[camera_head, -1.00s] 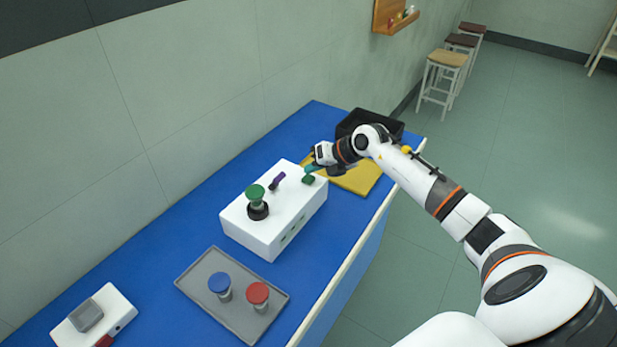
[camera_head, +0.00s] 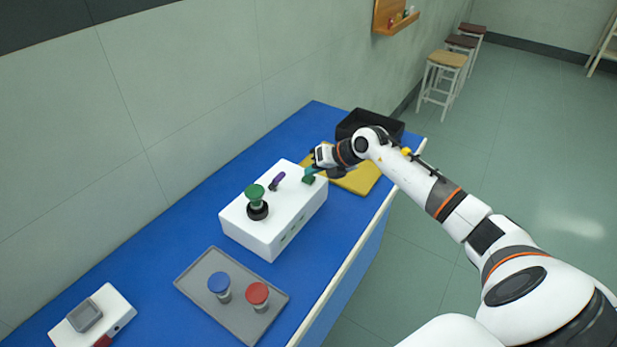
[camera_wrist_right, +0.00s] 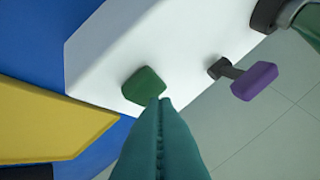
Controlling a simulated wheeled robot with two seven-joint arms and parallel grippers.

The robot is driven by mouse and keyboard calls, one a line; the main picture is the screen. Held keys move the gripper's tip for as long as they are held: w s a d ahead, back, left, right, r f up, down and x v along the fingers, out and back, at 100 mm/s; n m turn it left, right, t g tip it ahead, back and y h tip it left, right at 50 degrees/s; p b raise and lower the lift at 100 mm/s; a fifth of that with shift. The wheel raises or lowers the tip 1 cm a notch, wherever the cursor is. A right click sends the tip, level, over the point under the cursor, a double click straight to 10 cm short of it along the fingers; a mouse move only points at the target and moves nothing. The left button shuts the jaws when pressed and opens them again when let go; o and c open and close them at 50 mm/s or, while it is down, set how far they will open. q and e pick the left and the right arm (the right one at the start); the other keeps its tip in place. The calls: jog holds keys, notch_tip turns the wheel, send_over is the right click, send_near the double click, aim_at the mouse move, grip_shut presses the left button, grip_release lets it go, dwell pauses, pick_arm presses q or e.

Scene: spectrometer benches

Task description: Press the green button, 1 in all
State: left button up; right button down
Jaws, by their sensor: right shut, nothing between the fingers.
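The green button (camera_head: 308,180) is a small dark green block on top of the white spectrometer box (camera_head: 262,229), near its far right end. In the right wrist view the button (camera_wrist_right: 144,87) lies just beyond the shut teal fingertips. My right gripper (camera_head: 312,171) is above that end of the box, with its fingers together and nothing between them. In the right wrist view the gripper (camera_wrist_right: 160,102) overlaps the button's near edge; I cannot tell whether they touch. My left gripper is not in view.
A purple lever (camera_head: 277,181) and a green-capped vial in a black holder (camera_head: 257,210) are on the box. A grey tray (camera_head: 195,272) holds blue-capped and red-capped vials. A yellow mat (camera_head: 363,179) and a black bin (camera_head: 398,126) lie beyond the box.

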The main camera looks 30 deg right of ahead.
aim_at(313, 179)
jog(key=shift+f+b, duration=0.35)
jog(key=shift+f, duration=0.2)
dwell(0.5)
jog(key=shift+r, duration=0.15)
jog(key=shift+r+p, duration=0.8)
jog(key=shift+r, duration=0.05)
jog(key=shift+r+p, duration=1.9)
jog(key=shift+r, duration=0.65)
jog(key=shift+f, duration=0.1)
